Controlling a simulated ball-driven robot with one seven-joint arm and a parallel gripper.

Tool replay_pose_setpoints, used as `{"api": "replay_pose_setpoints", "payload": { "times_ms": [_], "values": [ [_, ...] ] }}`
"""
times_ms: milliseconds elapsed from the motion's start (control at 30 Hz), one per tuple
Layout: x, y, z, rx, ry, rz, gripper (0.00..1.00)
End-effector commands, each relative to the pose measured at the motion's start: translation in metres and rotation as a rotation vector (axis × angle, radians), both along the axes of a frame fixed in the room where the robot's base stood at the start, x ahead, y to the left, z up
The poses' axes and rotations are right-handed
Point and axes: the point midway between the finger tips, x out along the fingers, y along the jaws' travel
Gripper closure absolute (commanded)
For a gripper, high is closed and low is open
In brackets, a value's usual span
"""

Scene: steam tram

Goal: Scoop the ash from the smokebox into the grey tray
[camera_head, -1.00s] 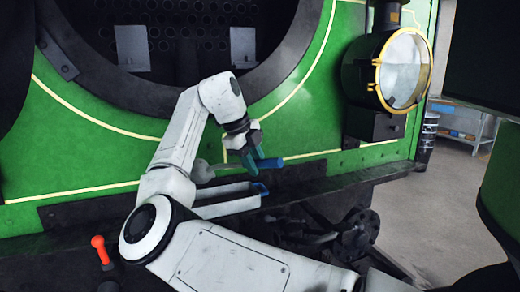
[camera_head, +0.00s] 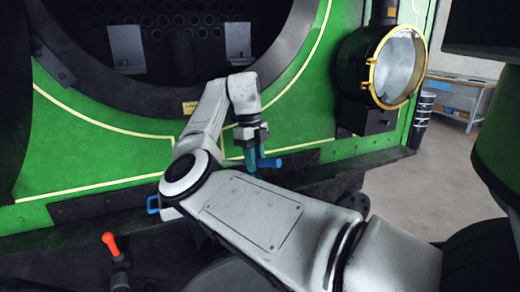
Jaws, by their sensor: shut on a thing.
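The smokebox (camera_head: 170,85) is the round dark opening in the green tram front, at the upper left. I cannot make out ash inside it. My gripper (camera_head: 254,164), with teal fingers, is below and right of the opening. It is shut on a blue handle (camera_head: 272,162), which looks like that of a scoop. The scoop's far end is hidden behind my arm. The grey tray is almost wholly hidden behind my arm; a blue tray handle (camera_head: 153,204) shows left of my elbow, on the dark ledge.
A yellow-rimmed headlamp (camera_head: 397,68) juts out at the right of the green front. A lever with an orange knob (camera_head: 110,242) stands at the lower left. Two grey plates (camera_head: 126,45) hang before the tube holes. A workbench (camera_head: 455,98) stands far right.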

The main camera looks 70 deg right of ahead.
Motion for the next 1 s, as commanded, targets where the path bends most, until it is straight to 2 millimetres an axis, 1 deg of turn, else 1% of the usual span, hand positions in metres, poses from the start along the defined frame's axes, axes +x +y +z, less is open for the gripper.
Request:
{"api": "replay_pose_setpoints", "payload": {
  "times_ms": [33,67,600,1000],
  "values": [
    [-0.0003,-0.0009,0.0055,0.013,-0.005,-0.002,1.00],
    [-0.0005,-0.0014,0.0055,0.021,-0.008,-0.004,1.00],
    [-0.0040,-0.0081,0.0022,0.164,-0.062,-0.043,1.00],
    [-0.0044,-0.0096,-0.0024,0.208,-0.081,-0.056,1.00]
  ]
}}
